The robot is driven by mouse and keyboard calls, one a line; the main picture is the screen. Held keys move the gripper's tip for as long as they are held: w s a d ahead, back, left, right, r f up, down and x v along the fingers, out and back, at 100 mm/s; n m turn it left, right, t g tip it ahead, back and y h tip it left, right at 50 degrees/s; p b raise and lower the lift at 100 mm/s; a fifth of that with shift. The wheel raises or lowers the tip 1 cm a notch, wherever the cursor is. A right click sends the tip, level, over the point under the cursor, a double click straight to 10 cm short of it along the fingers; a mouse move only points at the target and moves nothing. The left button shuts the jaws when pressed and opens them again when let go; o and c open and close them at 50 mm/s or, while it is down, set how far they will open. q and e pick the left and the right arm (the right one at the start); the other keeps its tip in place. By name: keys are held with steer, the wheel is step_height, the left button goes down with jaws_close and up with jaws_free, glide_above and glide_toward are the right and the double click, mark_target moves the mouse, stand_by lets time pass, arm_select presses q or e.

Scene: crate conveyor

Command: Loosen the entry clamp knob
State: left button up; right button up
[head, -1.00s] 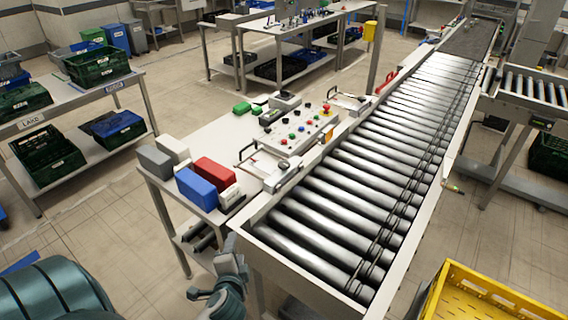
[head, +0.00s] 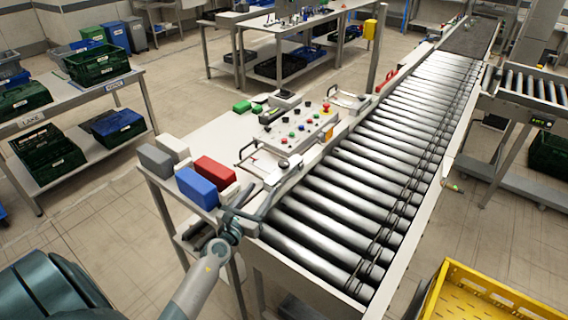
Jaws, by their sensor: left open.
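Two clamps with bent handles sit along the left side of the roller conveyor. The near clamp (head: 262,165) has a small dark knob (head: 284,163) on its plate, beside the conveyor's left rail. The far clamp (head: 348,97) stands beyond the button panel. I cannot tell from any label which is the entry clamp. My left gripper (head: 248,200) is open and empty at the near left corner of the conveyor. It is in front of the near clamp and apart from its knob. My right gripper is not in view.
Blue (head: 197,188), red (head: 214,171) and grey (head: 155,159) blocks stand on the side table, close left of my left gripper. A button panel (head: 299,125) lies behind the near clamp. The conveyor rollers (head: 345,185) are empty. A yellow crate (head: 480,295) is at bottom right.

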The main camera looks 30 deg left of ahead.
mark_target(281, 166)
arm_select(q)
steer(key=shift+w+f+m, duration=0.1)
steer(key=shift+f+m, duration=0.15)
steer(key=shift+m, duration=0.05)
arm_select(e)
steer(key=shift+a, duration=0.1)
arm_select(q)
steer(key=shift+w, duration=0.1)
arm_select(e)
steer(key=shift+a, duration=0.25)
arm_select(q)
steer(key=w+b, duration=0.1)
steer(key=w, duration=0.4)
steer(key=w+a, duration=0.1)
steer(key=w, duration=0.4)
steer(key=w+a+b, duration=0.1)
steer(key=w, duration=0.5)
steer(key=shift+f+b, duration=0.1)
steer(key=shift+b, duration=0.25)
steer(key=shift+w, duration=0.55)
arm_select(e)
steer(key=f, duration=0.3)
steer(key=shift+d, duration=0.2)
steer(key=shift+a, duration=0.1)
arm_select(q)
steer(key=c, duration=1)
